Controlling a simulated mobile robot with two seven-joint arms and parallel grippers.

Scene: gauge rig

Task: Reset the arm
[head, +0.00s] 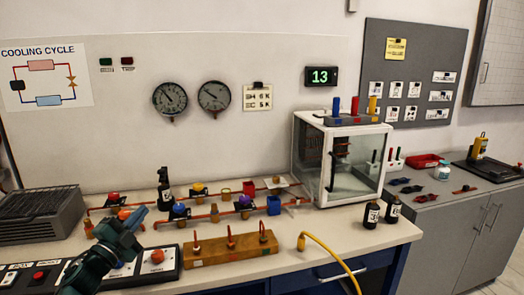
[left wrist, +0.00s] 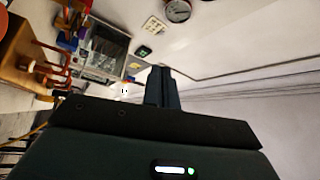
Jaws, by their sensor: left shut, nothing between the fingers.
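My left gripper (head: 137,216) is at the left front of the bench in the head view, above the black control panel (head: 125,276). Its fingers are shut with nothing between them. In the left wrist view the closed fingers (left wrist: 160,86) point towards the wall, with no object at their tips. The left arm comes in from the lower left and covers part of the panel. My right gripper is in neither view.
Red pipework with coloured valves (head: 198,189) runs just behind and right of the left gripper. A wooden block with red levers (head: 238,252), a glass-fronted chamber (head: 352,165) and black bottles (head: 371,215) stand farther right. A yellow hose (head: 330,252) hangs over the front edge.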

